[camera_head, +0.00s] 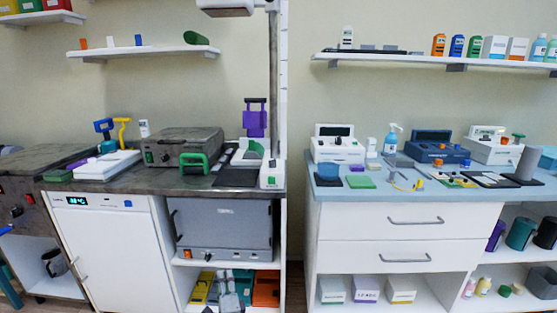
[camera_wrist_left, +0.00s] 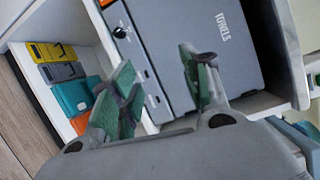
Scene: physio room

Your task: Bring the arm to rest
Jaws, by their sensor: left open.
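My left gripper (camera_head: 232,284) shows low in the head view, in front of the lower open shelf under the left counter. In the left wrist view the left gripper (camera_wrist_left: 158,75) has its two green-padded fingers spread apart with nothing between them. Beyond the fingers is a grey cabinet marked TOWELS (camera_wrist_left: 200,30), which also shows in the head view (camera_head: 225,228). Whether the fingers touch anything is not clear. My right gripper is in neither view.
Yellow (camera_head: 202,287) and orange (camera_head: 266,289) boxes stand on the lower shelf by the gripper. The left counter (camera_head: 150,184) holds a grey heater box (camera_head: 180,147) and other items. A drawer unit (camera_head: 390,220) stands right, across a narrow gap.

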